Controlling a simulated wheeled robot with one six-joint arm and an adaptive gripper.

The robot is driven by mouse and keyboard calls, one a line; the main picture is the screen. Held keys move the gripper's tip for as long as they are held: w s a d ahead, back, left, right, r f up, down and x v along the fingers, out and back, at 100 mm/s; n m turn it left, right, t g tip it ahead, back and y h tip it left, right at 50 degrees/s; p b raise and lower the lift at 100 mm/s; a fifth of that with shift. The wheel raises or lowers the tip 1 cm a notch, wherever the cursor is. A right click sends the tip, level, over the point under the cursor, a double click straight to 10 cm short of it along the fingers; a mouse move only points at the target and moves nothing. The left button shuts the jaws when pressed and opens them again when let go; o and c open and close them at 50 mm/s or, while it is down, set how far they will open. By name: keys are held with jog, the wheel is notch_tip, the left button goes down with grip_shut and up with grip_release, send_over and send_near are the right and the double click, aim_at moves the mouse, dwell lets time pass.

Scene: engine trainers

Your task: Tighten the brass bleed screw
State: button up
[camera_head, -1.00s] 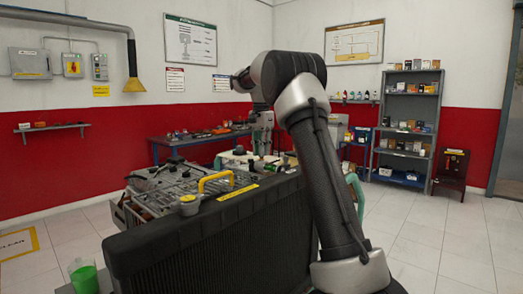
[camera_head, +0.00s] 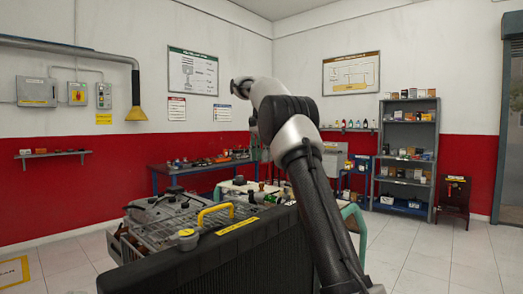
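I cannot make out the brass bleed screw for certain at this size. The engine trainer (camera_head: 165,222) stands left of centre behind the dark radiator (camera_head: 245,255). A yellow-topped cap (camera_head: 187,233) and a yellow handle (camera_head: 215,212) show at the radiator's upper edge. My arm rises from the lower right and bends left over the trainer's far right side. My gripper (camera_head: 256,148) hangs below the wrist, small and partly hidden by the arm, with the back bench behind it. Its fingers cannot be told apart, and I see no contact with the trainer.
A blue bench (camera_head: 180,168) with parts stands along the back wall. A teal-framed table (camera_head: 357,215) is behind my arm. The tiled floor at the right is clear.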

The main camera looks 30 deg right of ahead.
jog(key=shift+r, duration=1.3)
